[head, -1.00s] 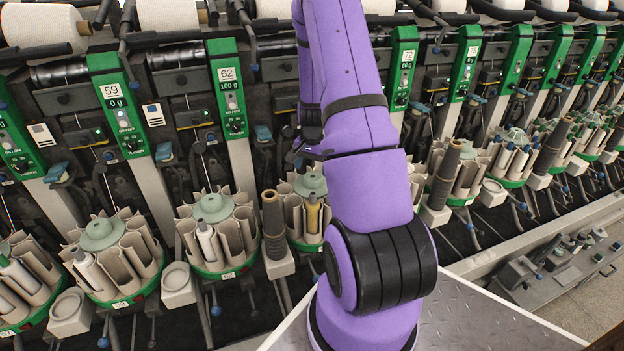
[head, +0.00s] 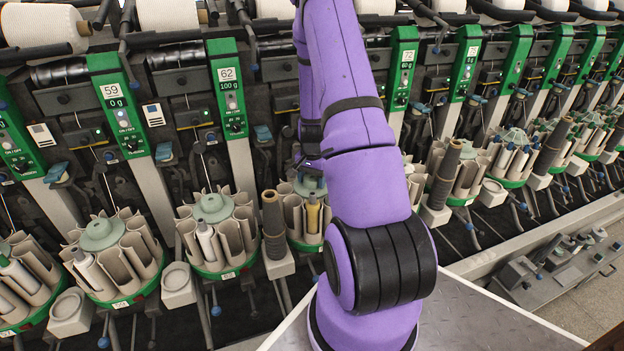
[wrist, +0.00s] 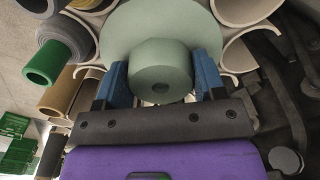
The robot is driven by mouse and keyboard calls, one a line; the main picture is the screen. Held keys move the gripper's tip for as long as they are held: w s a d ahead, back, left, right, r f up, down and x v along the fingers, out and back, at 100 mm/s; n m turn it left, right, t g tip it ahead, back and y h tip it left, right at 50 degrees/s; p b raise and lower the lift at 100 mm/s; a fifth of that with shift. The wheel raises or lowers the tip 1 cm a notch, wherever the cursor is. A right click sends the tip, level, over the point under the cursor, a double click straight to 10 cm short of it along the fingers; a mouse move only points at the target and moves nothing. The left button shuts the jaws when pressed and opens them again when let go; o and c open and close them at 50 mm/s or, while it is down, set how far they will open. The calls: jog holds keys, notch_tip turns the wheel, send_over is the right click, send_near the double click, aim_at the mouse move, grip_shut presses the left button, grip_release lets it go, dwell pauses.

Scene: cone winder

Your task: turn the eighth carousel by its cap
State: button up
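The carousel under my gripper (head: 312,168) has cream pockets (head: 293,212), a green base ring and a pale green cap, partly hidden by my arm in the head view. In the wrist view the cap's round knob (wrist: 160,72) stands between my two blue fingers (wrist: 162,80), above its wider disc (wrist: 125,32). The fingers are close along both sides of the knob. Whether they press on it or leave a thin gap cannot be made out. A yellow tube (head: 313,214) stands in one pocket.
Similar carousels stand left (head: 215,230) and right (head: 512,155). A dark cone on a peg (head: 273,225) stands just left of this carousel. Green panels (head: 228,88) line the machine behind. In the wrist view, a green-ended tube (wrist: 48,63) and brown tube (wrist: 62,95) are near the left finger.

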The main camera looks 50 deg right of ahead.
jog(key=shift+c, duration=0.7)
jog(key=shift+n, duration=0.3)
jog(key=n, duration=0.4)
jog(key=shift+s+n, duration=0.1)
jog(key=shift+n, duration=0.3)
jog(key=n, duration=0.6)
jog(key=shift+d, duration=0.15)
jog(key=n, duration=0.6)
jog(key=shift+d+n, duration=0.1)
jog(key=shift+n, duration=0.3)
jog(key=n, duration=0.5)
jog(key=shift+d+n, duration=0.15)
jog(key=shift+n, duration=0.15)
